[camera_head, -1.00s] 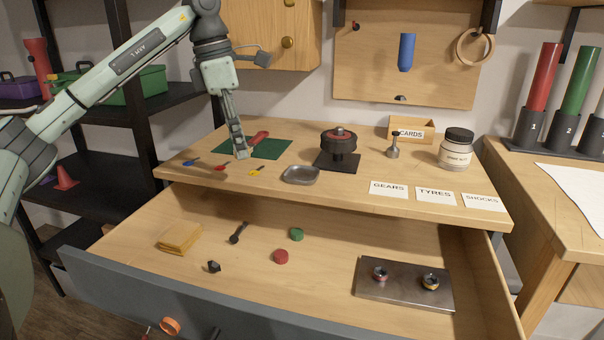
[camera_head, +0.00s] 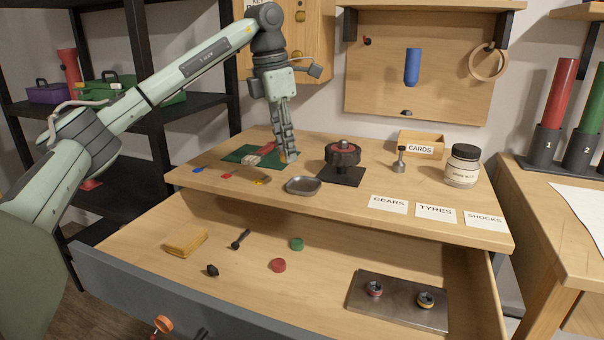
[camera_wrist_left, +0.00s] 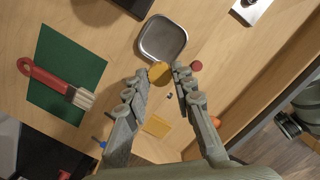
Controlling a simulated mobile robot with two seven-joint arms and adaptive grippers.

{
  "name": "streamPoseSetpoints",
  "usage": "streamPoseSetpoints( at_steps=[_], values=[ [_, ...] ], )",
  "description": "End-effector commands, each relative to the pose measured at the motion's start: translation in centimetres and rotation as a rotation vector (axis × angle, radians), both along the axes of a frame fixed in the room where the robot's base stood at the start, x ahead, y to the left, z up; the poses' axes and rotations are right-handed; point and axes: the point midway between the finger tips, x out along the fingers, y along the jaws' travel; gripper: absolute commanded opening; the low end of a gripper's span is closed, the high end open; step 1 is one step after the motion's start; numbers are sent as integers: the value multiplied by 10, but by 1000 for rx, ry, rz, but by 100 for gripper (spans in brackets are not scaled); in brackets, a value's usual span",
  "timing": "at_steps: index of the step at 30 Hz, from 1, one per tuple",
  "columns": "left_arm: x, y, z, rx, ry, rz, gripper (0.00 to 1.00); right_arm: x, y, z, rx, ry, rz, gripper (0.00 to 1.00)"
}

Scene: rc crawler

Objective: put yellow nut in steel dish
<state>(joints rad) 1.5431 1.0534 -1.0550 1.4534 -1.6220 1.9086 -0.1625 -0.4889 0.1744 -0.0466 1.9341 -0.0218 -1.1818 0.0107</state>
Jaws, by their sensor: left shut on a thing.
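My left gripper (camera_head: 288,157) is shut on the yellow nut (camera_wrist_left: 158,71), which shows between the fingertips in the left wrist view. In the head view the fingers hide the nut. They point down over the workbench, behind and left of the steel dish (camera_head: 303,186). The dish is a shallow grey square tray with rounded corners; it looks empty and also shows just beyond the fingertips in the left wrist view (camera_wrist_left: 163,38). A small yellow patch (camera_head: 262,181) shows on the bench left of the dish; I cannot tell what it is. My right gripper is out of view.
A green mat (camera_head: 240,154) with a red-handled brush (camera_wrist_left: 50,79) lies left of the gripper. A black wheel-like part (camera_head: 342,153) stands right of it.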

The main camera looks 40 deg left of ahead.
Motion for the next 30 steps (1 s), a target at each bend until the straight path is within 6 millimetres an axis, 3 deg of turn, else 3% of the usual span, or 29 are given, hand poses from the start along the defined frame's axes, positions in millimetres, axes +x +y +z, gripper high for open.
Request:
streamPoseSetpoints(
  at_steps=[6, 11, 18, 29, 30],
  values=[
    [21, -22, -18, 0, 1, 0, 12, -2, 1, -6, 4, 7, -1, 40],
    [23, -24, -27, 1, 2, 1, 12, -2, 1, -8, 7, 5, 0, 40],
    [23, -24, -59, 0, 2, 1, 12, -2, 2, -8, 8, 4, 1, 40],
    [23, -24, -64, 0, 0, 1, 12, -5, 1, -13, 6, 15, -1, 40],
    [23, -24, -64, 0, 0, 1, 26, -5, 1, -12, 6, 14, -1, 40]
  ],
)
